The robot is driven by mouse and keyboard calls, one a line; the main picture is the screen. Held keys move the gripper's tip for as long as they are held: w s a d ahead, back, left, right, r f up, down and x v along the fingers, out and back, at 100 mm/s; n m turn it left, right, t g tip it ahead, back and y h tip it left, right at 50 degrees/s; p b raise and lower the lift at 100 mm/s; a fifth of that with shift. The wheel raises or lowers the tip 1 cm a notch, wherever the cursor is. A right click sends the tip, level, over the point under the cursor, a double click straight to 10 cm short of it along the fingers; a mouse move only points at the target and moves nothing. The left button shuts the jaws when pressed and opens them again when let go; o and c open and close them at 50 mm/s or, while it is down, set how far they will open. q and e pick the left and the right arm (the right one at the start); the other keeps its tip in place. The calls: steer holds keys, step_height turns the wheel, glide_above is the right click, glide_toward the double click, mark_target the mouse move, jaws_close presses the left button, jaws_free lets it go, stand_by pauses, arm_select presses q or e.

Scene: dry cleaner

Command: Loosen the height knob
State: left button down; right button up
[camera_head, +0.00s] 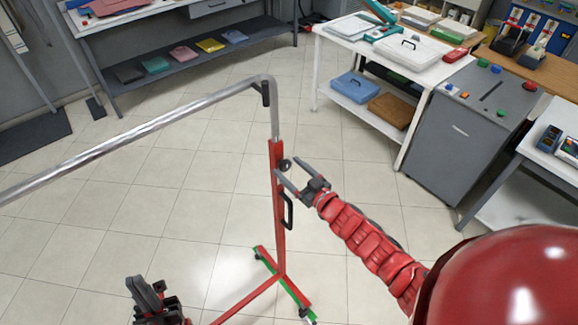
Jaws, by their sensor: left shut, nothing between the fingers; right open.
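A garment rack has a red upright (277,215) with a silver tube coming out of its top. The small round black height knob (285,163) sits on the right side of the upright, near its top. My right gripper (288,169) reaches in from the right. It is open, with its two fingertips to either side of the knob; I cannot tell if they touch it. A black handle (288,211) is lower on the upright. My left gripper (147,294) is shut and empty at the bottom left, away from the rack's upright.
The rack's long silver rail (140,130) runs across the left at height. Its red and green base (290,292) stands on the tiled floor. A white table (390,50) and a grey cabinet (465,125) with coloured buttons stand at the right. The middle floor is clear.

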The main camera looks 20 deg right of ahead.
steer(key=shift+w+a+f, duration=0.1)
steer(key=shift+w+a, duration=0.1)
steer(key=shift+w, duration=0.25)
jaws_close()
